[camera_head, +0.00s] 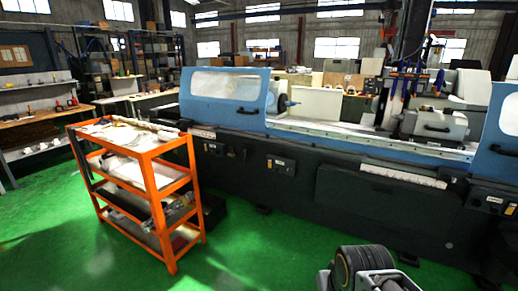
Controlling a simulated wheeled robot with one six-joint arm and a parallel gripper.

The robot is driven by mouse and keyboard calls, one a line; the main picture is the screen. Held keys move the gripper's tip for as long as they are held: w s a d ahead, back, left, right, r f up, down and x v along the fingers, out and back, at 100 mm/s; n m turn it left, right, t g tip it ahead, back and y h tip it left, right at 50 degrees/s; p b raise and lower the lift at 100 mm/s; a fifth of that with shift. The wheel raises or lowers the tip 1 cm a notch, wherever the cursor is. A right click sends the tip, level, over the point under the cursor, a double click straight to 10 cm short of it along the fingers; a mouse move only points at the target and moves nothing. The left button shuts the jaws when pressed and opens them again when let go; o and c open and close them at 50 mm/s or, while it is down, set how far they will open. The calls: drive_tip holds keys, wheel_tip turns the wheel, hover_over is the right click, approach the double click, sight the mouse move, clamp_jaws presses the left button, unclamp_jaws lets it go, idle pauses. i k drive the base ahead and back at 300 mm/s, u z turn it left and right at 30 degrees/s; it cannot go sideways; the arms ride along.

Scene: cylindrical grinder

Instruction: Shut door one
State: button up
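The long grinder stands across the middle and right. A blue door with a pale window (226,97) is at the left end of its opening, with a dark handle near its lower right. A second blue door (498,137) is at the right edge, partly cut off by the frame, with a dark handle low on it. A wide gap between the two doors leaves the grinder's inside (365,133) exposed. No label shows which one is door one. My gripper is not recognisable in the view.
An orange shelf cart (159,185) stands in front of the grinder's left end. A dark ribbed round part with grey metal (350,268) is at the bottom edge; I cannot tell what it is. Green floor (255,240) is clear between them. Workbenches (40,117) stand at left.

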sight(246, 86)
drive_tip(key=z, duration=0.1)
drive_tip(key=i, duration=2.45)
drive_tip(key=u, duration=1)
drive_tip(key=i, duration=1.8)
drive_tip(key=u, duration=0.65)
